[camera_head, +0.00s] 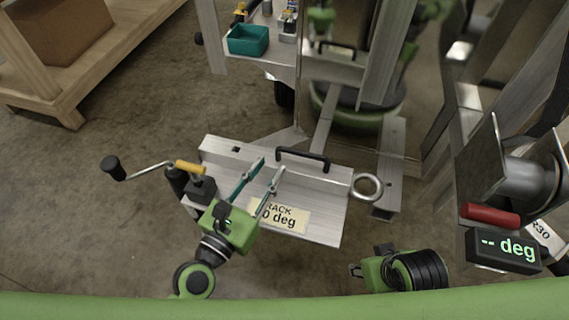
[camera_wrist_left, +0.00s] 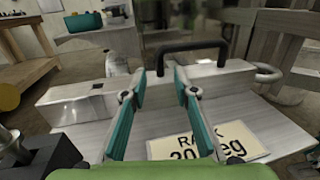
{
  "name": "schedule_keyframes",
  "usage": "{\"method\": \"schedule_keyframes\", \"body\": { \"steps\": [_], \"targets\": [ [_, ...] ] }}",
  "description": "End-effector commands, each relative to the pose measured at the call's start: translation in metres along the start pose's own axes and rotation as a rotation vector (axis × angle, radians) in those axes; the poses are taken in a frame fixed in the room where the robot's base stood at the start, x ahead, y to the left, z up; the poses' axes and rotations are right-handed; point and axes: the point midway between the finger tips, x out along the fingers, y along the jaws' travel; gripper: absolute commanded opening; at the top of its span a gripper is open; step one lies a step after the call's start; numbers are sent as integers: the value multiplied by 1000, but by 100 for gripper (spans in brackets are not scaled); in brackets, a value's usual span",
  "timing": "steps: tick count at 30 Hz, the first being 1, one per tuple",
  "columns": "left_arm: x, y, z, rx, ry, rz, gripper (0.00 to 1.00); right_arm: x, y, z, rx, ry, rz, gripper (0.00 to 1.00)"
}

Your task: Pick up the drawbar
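The drawbar (camera_head: 325,179) is a silver aluminium beam with a black bar handle (camera_head: 303,154) on top and a metal ring at its right end. It lies on a sloped metal rack (camera_head: 325,222) with a partly covered label ending in "0 deg". My left gripper (camera_head: 272,164) is open, its two teal fingers pointing at the handle from the near side. In the left wrist view, the handle (camera_wrist_left: 193,46) stands beyond the spread fingertips (camera_wrist_left: 160,74), with nothing between them. My right gripper (camera_head: 358,270) is low at the front; its fingers are hard to make out.
A crank (camera_head: 147,171) with a black knob sticks out left of the rack. A wooden table (camera_head: 72,75) with a cardboard box is at upper left. A teal bin (camera_head: 248,39) sits on a metal stand behind. A "-- deg" display (camera_head: 503,250) is at right. Floor at left is clear.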

Motion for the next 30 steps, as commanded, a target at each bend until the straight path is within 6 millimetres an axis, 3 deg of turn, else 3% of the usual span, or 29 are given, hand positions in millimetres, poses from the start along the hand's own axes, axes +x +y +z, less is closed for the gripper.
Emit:
{"method": "schedule_keyframes", "body": {
  "steps": [6, 15, 18, 19, 30],
  "targets": [
    [32, 1, 1, -1, -2, 3, 27, 3, 0, 1, 0, -4, 0, 40],
    [37, 1, 0, 1, 0, 1, 27, 4, 0, 0, 0, -3, 0, 40],
    [37, 1, 0, 1, 0, 1, 4, 4, 0, 0, 0, -3, 0, 40],
    [37, 1, 0, 1, 0, 1, 0, 4, 0, 0, 0, -3, 0, 40],
    [37, 2, 5, 0, -10, 5, 0, 3, 0, 0, 0, -2, -1, 40]
  ]
}}
